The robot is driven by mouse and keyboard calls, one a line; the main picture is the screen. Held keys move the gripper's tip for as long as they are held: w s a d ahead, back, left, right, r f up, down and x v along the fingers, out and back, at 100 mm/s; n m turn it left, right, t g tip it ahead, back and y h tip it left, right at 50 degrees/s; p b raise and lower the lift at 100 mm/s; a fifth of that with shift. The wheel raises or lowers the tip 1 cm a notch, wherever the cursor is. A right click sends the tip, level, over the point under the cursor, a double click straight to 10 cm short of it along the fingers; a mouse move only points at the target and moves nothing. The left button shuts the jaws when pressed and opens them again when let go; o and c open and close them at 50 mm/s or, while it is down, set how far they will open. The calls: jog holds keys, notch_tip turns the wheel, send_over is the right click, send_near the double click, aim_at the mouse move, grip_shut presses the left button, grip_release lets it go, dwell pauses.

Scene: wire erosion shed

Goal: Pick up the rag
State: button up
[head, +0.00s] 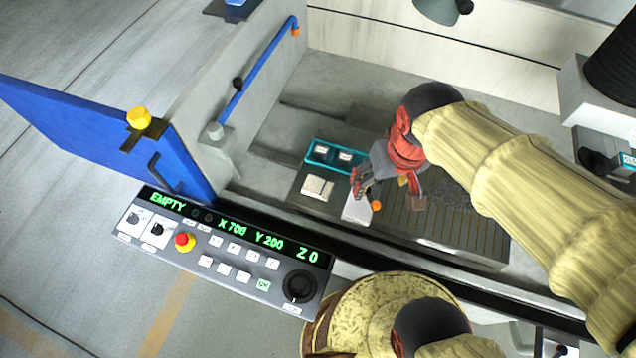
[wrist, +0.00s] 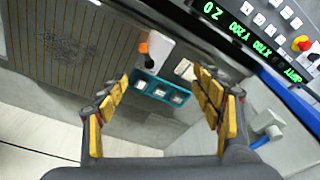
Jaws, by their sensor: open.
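A folded off-white cloth, which looks like the rag (head: 317,187), lies on the slatted bed inside the machine. It is left of my gripper (head: 361,182) in the head view. In the wrist view the rag (wrist: 185,69) shows as a pale patch near the right fingers, partly hidden by them. My gripper (wrist: 163,80) is open, with its yellow-padded fingers wide apart and nothing visible between them. I cannot tell its exact height above the bed.
A teal tray (head: 312,160) with small blocks lies behind the rag. A white object (head: 356,209) with an orange tip (head: 376,206) lies right of it. The control panel (head: 222,252), blue door (head: 105,135) and tank wall (head: 235,110) border the left and front.

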jog(key=o, duration=0.5)
jog(key=w+a+f+g+p, duration=0.1)
jog(key=a+f, duration=0.1)
jog(key=f, duration=0.1)
jog(key=w+a+f+g+p, duration=0.1)
jog(key=w+a+f, duration=0.1)
jog(key=f, duration=0.1)
jog(key=w+a+f+g+p, duration=0.1)
jog(key=w+a+f, duration=0.1)
jog(key=f, duration=0.1)
jog(key=shift+a+h, duration=0.1)
jog(key=shift+h, duration=0.2)
jog(key=w+a+f+m+p, duration=0.1)
jog(key=w+a+f+m, duration=0.2)
jog(key=f, duration=0.7)
jog(key=shift+w+a+f+g, duration=0.15)
jog(key=shift+w+a+g, duration=0.15)
jog(key=shift+w+a, duration=0.45)
jog(key=m+t, duration=0.1)
jog(key=m, duration=0.1)
send_over(317, 187)
jog(key=shift+s+f, duration=0.25)
jog(key=shift+f, duration=0.1)
jog(key=shift+w+a+r+m, duration=0.15)
jog(key=shift+w+m, duration=0.15)
jog(key=shift+m, duration=0.5)
jog(key=shift+f, duration=0.6)
jog(key=shift+s+f+b, duration=0.1)
jog(key=shift+f+b, duration=0.2)
jog(key=shift+f, duration=3)
